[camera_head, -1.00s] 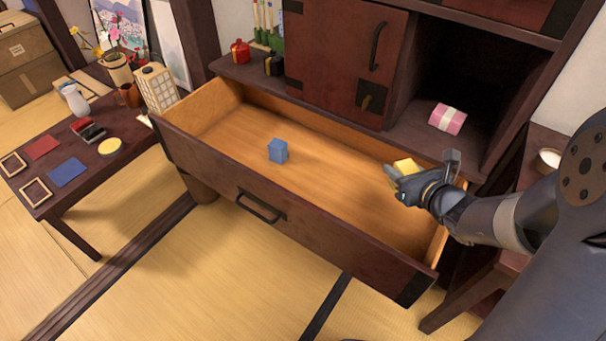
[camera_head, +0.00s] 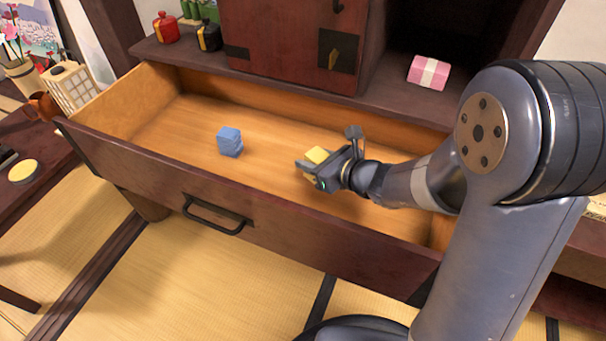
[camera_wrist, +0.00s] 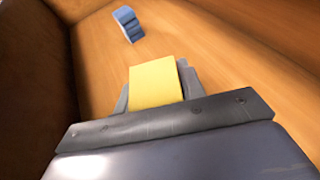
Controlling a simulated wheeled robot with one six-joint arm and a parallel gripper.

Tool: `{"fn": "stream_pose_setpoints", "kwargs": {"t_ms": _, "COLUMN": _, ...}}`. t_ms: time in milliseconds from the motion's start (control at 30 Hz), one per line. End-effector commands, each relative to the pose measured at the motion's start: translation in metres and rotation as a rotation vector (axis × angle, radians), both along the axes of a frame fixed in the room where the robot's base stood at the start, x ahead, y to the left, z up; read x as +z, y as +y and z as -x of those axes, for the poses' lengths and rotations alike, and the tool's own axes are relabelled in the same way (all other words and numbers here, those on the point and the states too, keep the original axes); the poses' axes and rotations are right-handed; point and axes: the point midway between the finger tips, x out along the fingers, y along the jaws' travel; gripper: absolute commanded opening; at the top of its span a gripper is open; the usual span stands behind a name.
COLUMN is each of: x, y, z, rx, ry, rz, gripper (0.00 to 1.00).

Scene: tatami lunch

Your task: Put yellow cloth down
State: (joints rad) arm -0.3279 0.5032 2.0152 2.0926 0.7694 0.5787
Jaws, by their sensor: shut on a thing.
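The yellow cloth (camera_head: 316,155) is a small folded block between the fingers of my gripper (camera_head: 318,170), which is shut on it. They are over the open wooden drawer (camera_head: 270,135), right of its middle. In the wrist view the yellow cloth (camera_wrist: 155,83) shows between the fingertips of my gripper (camera_wrist: 155,95), with the drawer floor behind it. I cannot tell whether the cloth touches the floor. A blue folded cloth (camera_head: 229,142) lies on the drawer floor to the left, and it also shows in the wrist view (camera_wrist: 128,24).
The drawer's front wall (camera_head: 240,225) with its black handle is on the near side. A pink box with a white band (camera_head: 428,72) sits on the shelf above. Red (camera_head: 166,28) and black (camera_head: 208,37) small containers stand behind. Drawer floor around the blue cloth is bare.

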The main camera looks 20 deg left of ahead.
Motion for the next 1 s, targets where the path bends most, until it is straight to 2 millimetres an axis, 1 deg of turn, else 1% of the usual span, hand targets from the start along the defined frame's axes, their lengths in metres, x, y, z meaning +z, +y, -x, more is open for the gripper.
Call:
{"fn": "stream_pose_setpoints", "kwargs": {"t_ms": 33, "x": -0.009, "y": 0.0, "z": 0.0, "rx": -0.001, "ry": 0.002, "rz": 0.0, "gripper": 0.12}}
{"fn": "stream_pose_setpoints", "kwargs": {"t_ms": 167, "x": -0.017, "y": 0.0, "z": 0.0, "rx": 0.0, "ry": 0.001, "rz": 0.0, "gripper": 0.12}}
{"fn": "stream_pose_setpoints", "kwargs": {"t_ms": 400, "x": -0.049, "y": 0.0, "z": 0.0, "rx": -0.001, "ry": 0.003, "rz": 0.0, "gripper": 0.12}}
{"fn": "stream_pose_setpoints", "kwargs": {"t_ms": 467, "x": -0.052, "y": 0.0, "z": 0.0, "rx": 0.0, "ry": 0.001, "rz": 0.0, "gripper": 0.12}}
{"fn": "stream_pose_setpoints", "kwargs": {"t_ms": 667, "x": -0.049, "y": 0.0, "z": 0.0, "rx": -0.001, "ry": -0.001, "rz": -0.001, "gripper": 0.12}}
{"fn": "stream_pose_setpoints", "kwargs": {"t_ms": 833, "x": -0.054, "y": 0.0, "z": 0.0, "rx": -0.001, "ry": -0.001, "rz": -0.001, "gripper": 0.12}}
{"fn": "stream_pose_setpoints", "kwargs": {"t_ms": 867, "x": -0.053, "y": 0.0, "z": 0.0, "rx": -0.001, "ry": 0.0, "rz": 0.0, "gripper": 0.4}}
{"fn": "stream_pose_setpoints", "kwargs": {"t_ms": 1000, "x": -0.052, "y": 0.0, "z": 0.0, "rx": -0.001, "ry": 0.0, "rz": 0.0, "gripper": 0.52}}
